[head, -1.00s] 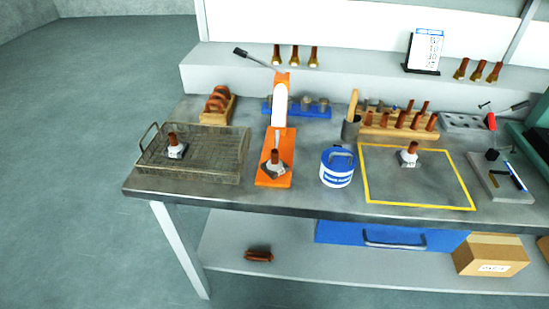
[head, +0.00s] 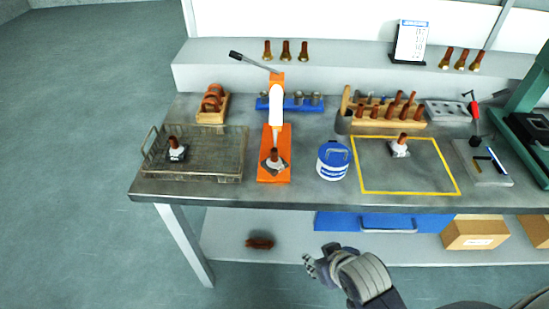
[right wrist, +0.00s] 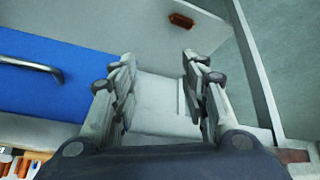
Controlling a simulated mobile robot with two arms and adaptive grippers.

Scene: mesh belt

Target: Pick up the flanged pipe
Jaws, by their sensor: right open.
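A short reddish-brown flanged pipe (head: 260,243) lies on its side on the lower shelf, left of centre in the head view. It also shows small near the top of the right wrist view (right wrist: 182,20), beyond the fingertips. My right gripper (head: 312,263) is in front of the lower shelf, to the right of the pipe and apart from it. In the right wrist view its fingers (right wrist: 158,62) are spread with nothing between them. My left gripper is in neither view.
The grey lower shelf (head: 225,232) is clear around the pipe. A table leg (head: 185,245) stands to the left. The worktop (head: 215,190) overhangs the shelf and holds a wire basket (head: 205,175).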

